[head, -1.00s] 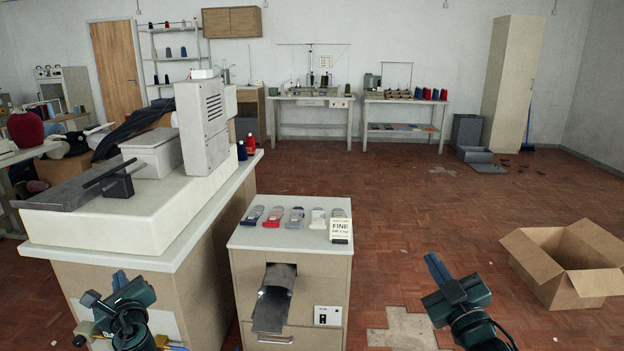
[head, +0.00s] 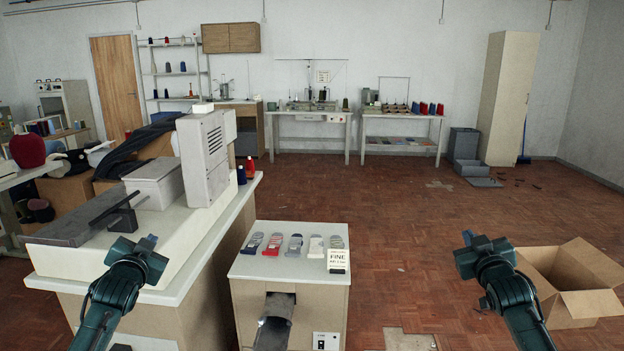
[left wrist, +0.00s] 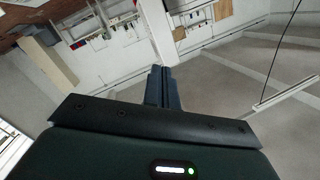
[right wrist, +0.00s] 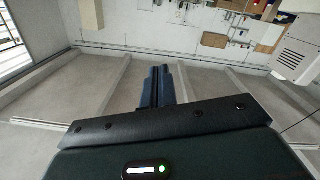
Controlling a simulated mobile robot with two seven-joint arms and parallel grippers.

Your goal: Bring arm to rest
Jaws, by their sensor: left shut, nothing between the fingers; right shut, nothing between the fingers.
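My left gripper (head: 150,240) is raised in front of the white machine on the left counter, shut and empty. In the left wrist view its fingers (left wrist: 162,88) lie together with nothing between them. My right gripper (head: 468,237) is raised over the floor, left of the cardboard box in the picture, shut and empty. In the right wrist view its fingers (right wrist: 160,86) are also together. Both wrist views look toward the walls and ceiling. Neither gripper visibly touches anything.
The white machine (head: 205,150) stands on the left counter (head: 180,284). A low cabinet (head: 250,300) between the arms carries several socks (head: 274,244) and a "FINE" sign (head: 338,260). An open cardboard box (head: 572,282) is at right. The middle floor (head: 410,220) is clear.

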